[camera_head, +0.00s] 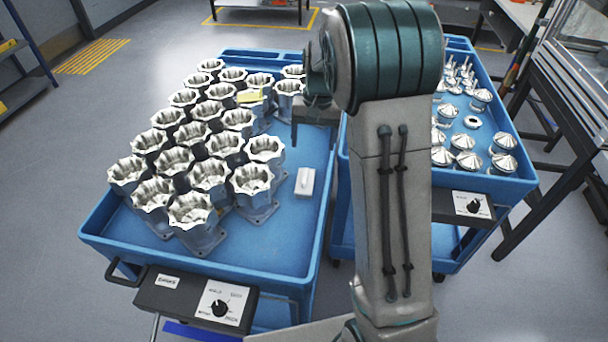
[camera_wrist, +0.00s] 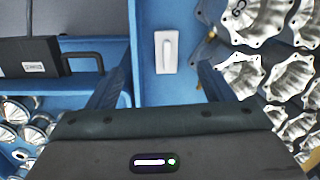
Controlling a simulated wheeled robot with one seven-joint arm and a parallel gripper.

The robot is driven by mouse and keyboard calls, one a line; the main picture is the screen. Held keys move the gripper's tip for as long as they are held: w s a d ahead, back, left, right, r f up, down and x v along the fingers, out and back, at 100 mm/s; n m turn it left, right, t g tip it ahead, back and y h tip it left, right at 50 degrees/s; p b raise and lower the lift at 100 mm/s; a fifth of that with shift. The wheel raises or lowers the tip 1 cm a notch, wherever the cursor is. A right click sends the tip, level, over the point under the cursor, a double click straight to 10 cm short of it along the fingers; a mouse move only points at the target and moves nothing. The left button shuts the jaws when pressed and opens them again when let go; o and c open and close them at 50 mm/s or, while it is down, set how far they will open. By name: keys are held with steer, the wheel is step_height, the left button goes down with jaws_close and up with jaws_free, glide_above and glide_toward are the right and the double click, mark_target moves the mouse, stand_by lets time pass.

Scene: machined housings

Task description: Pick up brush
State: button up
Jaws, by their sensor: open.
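The brush (camera_head: 305,182) looks like a small white block with a raised grip along its top. It lies on the bare right side of the left blue cart (camera_head: 262,255), beside the housings. In the wrist view the brush (camera_wrist: 166,52) is upright in the picture, ahead of my gripper (camera_wrist: 160,82) and roughly centred between its two fingers. The fingers are apart with nothing between them. In the head view my gripper (camera_head: 314,112) is above the cart, behind the brush in the picture, and partly hidden by my arm.
Several metal housings (camera_head: 190,212) stand in rows left of the brush. A yellow item (camera_head: 250,96) lies on the housings at the back. A second blue cart (camera_head: 452,200) with cone-topped metal parts (camera_head: 468,160) stands to the right. Bare cart surface lies in front of the brush.

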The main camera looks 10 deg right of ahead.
steer(key=g+p, duration=0.1)
steer(key=p, duration=0.1)
glide_above(305, 175)
steer(key=w+d, duration=0.1)
steer(key=w, duration=0.1)
step_height(305, 175, down, 7)
steer(key=shift+m, duration=0.4)
steer(key=f, duration=0.5)
steer(key=s+f+p, duration=0.1)
steer(key=f, duration=0.2)
steer(key=shift+f, duration=0.3)
steer(key=shift+s+a+f+p, duration=0.2)
steer(key=shift+f+p, duration=0.15)
steer(key=shift+f, duration=0.5)
steer(key=shift+s+a+f+p, duration=0.15)
steer(key=shift+s+f+p, duration=0.2)
steer(key=shift+f, duration=0.55)
steer(key=shift+s+a+f+p, duration=0.15)
steer(key=shift+f+p, duration=0.25)
steer(key=shift+f, duration=0.45)
steer(key=shift+w, duration=0.1)
steer(key=c, duration=1.1)
